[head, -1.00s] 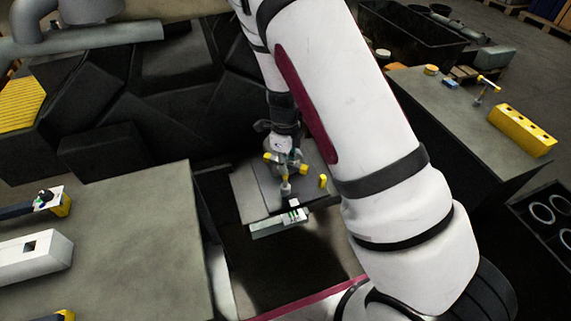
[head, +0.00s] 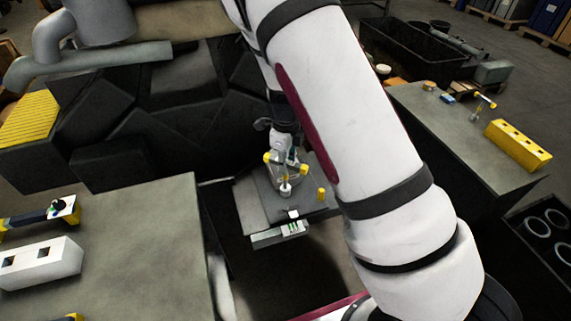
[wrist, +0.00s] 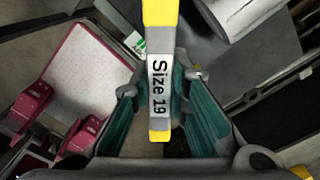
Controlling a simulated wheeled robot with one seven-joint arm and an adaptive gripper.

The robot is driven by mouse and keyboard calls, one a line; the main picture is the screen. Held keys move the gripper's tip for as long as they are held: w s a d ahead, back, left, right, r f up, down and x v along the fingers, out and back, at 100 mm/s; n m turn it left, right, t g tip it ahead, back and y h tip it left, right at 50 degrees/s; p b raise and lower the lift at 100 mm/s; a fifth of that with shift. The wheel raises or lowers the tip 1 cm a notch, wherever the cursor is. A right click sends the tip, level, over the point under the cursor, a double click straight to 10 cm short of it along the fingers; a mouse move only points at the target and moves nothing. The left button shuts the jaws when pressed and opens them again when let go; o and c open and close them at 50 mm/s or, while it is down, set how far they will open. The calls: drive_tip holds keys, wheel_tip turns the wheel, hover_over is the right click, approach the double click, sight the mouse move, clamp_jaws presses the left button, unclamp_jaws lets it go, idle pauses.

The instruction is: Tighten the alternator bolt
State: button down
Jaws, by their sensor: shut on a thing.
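My gripper (wrist: 160,112) is shut on a yellow and grey tool (wrist: 158,75) labelled "Size 19". The tool stands between the teal finger pads in the wrist view. In the head view my gripper (head: 284,158) is over a small grey plate (head: 250,205) in front of the dark engine block, with yellow tool ends (head: 303,168) beside it. A short grey cylinder (head: 285,189) shows just below the gripper; I cannot tell whether the tool touches it. No bolt can be made out with certainty.
A green-and-white label (head: 292,228) is on the plate's front edge, and a yellow peg (head: 321,194) stands to its right. Benches lie left (head: 120,235) and right (head: 455,125), the right one carrying a yellow holed block (head: 518,145). My arm hides much of the middle.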

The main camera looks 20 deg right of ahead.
drive_tip(key=s+p, duration=0.3)
drive_tip(key=s, duration=0.4)
drive_tip(key=shift+p, duration=0.35)
